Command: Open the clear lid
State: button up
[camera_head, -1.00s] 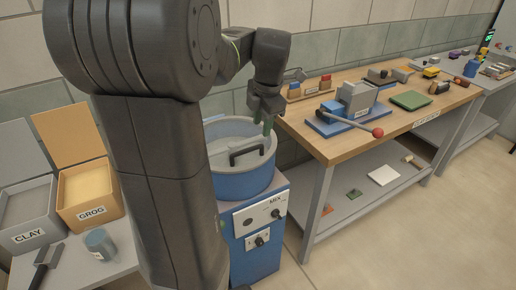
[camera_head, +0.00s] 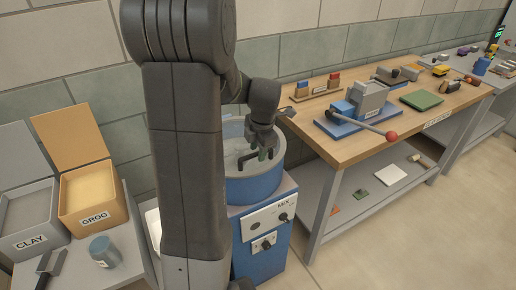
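The clear lid (camera_head: 232,150) lies on top of a blue round mixer drum (camera_head: 253,188), near the middle of the view. A dark bar handle (camera_head: 243,160) stands up from the lid. My gripper (camera_head: 262,152) points down over the lid, with its fingertips at or very close to the right end of the handle. The fingers are small and dark against the dark handle, so I cannot tell whether they grip it. My arm hides the left part of the lid and drum.
The drum sits on a blue cabinet with a MIX panel (camera_head: 268,217). A wooden workbench (camera_head: 350,148) with a red-knobbed lever press (camera_head: 360,112) stands close on the right. CLAY (camera_head: 28,225) and GROG (camera_head: 90,192) bins stand at the left. Floor at the lower right is clear.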

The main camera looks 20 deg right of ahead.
grip_shut()
jog(key=shift+r, duration=0.15)
